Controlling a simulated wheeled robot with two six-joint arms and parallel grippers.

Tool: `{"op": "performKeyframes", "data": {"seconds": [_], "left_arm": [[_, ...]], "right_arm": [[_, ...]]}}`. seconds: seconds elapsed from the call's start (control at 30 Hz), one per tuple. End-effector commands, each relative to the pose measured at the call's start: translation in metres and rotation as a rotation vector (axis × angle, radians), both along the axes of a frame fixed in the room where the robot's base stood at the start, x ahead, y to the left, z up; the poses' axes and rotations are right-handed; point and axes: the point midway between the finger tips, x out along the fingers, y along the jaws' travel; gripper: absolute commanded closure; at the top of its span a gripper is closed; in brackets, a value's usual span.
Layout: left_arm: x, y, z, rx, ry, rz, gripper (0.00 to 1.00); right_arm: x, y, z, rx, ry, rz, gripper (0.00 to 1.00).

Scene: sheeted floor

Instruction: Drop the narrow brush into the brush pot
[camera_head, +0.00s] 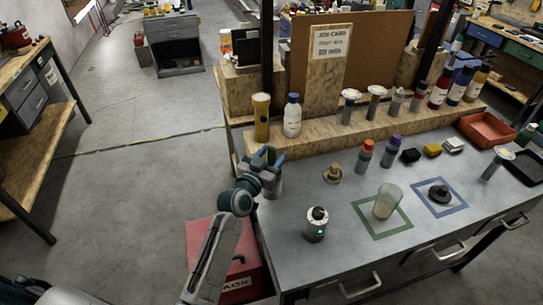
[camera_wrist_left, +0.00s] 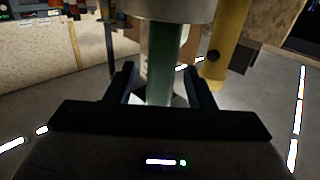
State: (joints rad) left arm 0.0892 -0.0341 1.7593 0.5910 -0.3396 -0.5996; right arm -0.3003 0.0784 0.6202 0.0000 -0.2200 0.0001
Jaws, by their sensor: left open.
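My left gripper (camera_head: 265,157) is at the left end of the grey bench, with two dark blue fingers apart. In the left wrist view, the fingers of my left gripper (camera_wrist_left: 160,82) stand either side of a dark green cylinder (camera_wrist_left: 164,58) with a wide grey top. I cannot tell whether they touch it or whether it is part of the brush or pot. I cannot pick out the narrow brush for sure. My right gripper is out of view.
A black round object (camera_head: 438,194) sits in a blue square. A yellow canister (camera_head: 261,117) and white bottle (camera_head: 292,116) stand on the wooden ledge. A red toolbox (camera_head: 240,262) is beside the bench. Floor at left is clear.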

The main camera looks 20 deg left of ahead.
Motion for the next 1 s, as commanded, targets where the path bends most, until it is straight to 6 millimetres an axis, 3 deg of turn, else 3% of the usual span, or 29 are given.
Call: {"op": "performKeyframes", "data": {"seconds": [0.27, 0.8, 1.0], "left_arm": [[-0.002, 0.0, 0.0, 0.0, 0.001, 0.0, 0.51], [-0.079, 0.015, -0.001, 0.001, 0.001, 0.0, 0.51], [-0.097, 0.019, 0.0, 0.0, 0.0, 0.0, 0.51]], "right_arm": [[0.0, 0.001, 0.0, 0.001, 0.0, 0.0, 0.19], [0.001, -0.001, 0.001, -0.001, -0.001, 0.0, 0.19], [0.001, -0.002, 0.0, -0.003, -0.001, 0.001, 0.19]]}}
